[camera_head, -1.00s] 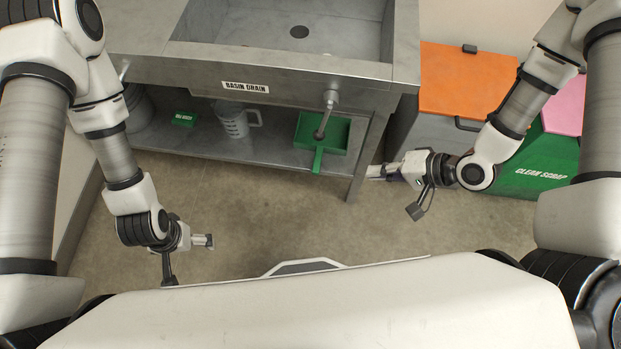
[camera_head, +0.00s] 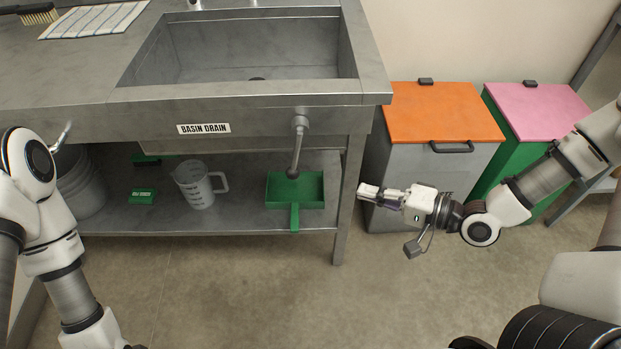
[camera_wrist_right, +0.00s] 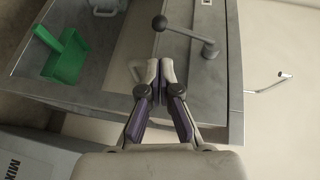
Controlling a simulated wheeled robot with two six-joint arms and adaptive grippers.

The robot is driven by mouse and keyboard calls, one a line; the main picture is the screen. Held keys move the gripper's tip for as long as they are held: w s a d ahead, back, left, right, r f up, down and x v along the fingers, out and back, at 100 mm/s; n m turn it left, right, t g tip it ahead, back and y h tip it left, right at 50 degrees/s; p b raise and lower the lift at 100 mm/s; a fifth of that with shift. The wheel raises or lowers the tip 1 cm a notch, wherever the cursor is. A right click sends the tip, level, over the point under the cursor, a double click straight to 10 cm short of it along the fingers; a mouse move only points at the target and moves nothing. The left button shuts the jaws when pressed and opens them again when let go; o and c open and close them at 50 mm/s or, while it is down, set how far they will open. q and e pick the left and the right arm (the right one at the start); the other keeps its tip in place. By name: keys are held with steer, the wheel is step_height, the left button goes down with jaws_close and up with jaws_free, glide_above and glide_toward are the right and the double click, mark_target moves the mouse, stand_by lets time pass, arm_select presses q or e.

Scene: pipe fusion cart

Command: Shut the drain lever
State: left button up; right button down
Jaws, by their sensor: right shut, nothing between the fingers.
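The drain lever (camera_head: 296,148) is a grey metal handle on the front of the sink bench, below and right of the "BASIN DRAIN" label (camera_head: 204,128). It hangs down from its pivot, slightly tilted, with a dark knob at its lower end. The right wrist view also shows the lever (camera_wrist_right: 186,35), beyond the fingertips. My right gripper (camera_head: 364,192) is shut and empty, right of the bench's front leg and apart from the lever. Its fingers also show in the right wrist view (camera_wrist_right: 153,72). My left arm is at the left edge; its gripper is out of view.
A green dustpan (camera_head: 310,190), a clear jug (camera_head: 198,186) and a grey bucket (camera_head: 80,182) stand on the lower shelf (camera_head: 240,218). Another small lever (camera_head: 64,134) sits at the bench's left. Bins with orange (camera_head: 443,111) and pink (camera_head: 538,110) lids stand right. The front floor is clear.

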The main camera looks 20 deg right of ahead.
mark_target(296, 151)
steer(key=b+x, duration=0.4)
steer(key=x, duration=0.9)
steer(key=shift+a+b, duration=0.2)
steer(key=shift+b, duration=0.2)
steer(key=shift+w+f, duration=0.15)
steer(key=shift+w, duration=0.1)
